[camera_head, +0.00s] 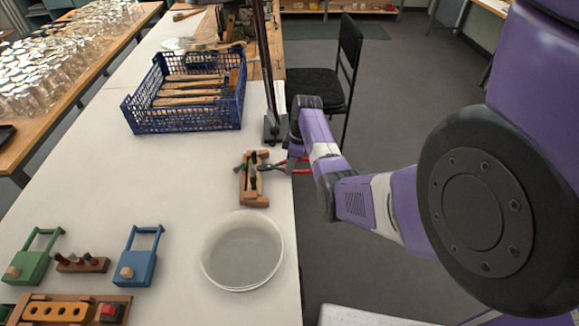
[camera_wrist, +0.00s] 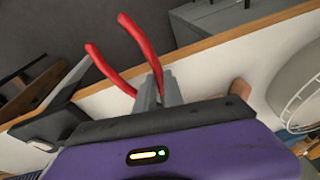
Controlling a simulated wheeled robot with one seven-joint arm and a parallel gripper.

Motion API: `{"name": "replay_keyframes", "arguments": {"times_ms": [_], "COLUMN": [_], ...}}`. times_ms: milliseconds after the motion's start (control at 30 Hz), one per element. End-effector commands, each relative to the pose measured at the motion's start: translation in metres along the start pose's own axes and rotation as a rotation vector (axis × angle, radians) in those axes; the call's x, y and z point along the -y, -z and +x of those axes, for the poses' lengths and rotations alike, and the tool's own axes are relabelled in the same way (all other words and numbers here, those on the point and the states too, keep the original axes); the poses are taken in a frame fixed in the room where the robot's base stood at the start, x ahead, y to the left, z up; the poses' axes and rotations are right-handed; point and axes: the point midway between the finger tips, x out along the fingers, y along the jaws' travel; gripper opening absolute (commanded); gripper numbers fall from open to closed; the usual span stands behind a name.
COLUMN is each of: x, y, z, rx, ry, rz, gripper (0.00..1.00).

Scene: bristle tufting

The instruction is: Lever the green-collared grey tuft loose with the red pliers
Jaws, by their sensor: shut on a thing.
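The red pliers (camera_head: 277,166) are in my gripper (camera_head: 293,164), which is shut on them. In the head view they reach left from my gripper, with their head over a small wooden block (camera_head: 254,198) near the table's right edge. Dark and green tufts (camera_head: 253,182) stand on that block. They are too small to tell which is the green-collared grey one, or whether the pliers touch it. In the wrist view the red handles (camera_wrist: 136,42) stick out beyond my grey fingers (camera_wrist: 159,93); the pliers' jaws and the tufts are hidden there.
A blue crate (camera_head: 184,120) of wooden brushes stands behind the block, beside a dark post (camera_head: 268,70). A round, pale bowl (camera_head: 242,250) stands in front. Green (camera_head: 30,262) and blue (camera_head: 138,262) handled boxes stand at the left. The white tabletop (camera_head: 165,185) between is clear.

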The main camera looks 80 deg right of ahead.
Motion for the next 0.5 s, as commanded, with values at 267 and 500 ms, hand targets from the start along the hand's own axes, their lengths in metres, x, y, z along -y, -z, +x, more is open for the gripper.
{"name": "replay_keyframes", "arguments": {"times_ms": [267,500], "x": [-0.003,-0.005], "y": [-0.006,-0.012], "z": [-0.003,-0.005], "rx": [0.000,0.000], "ry": [-0.001,-0.001], "rz": [0.001,0.001], "gripper": [0.00,0.00]}}
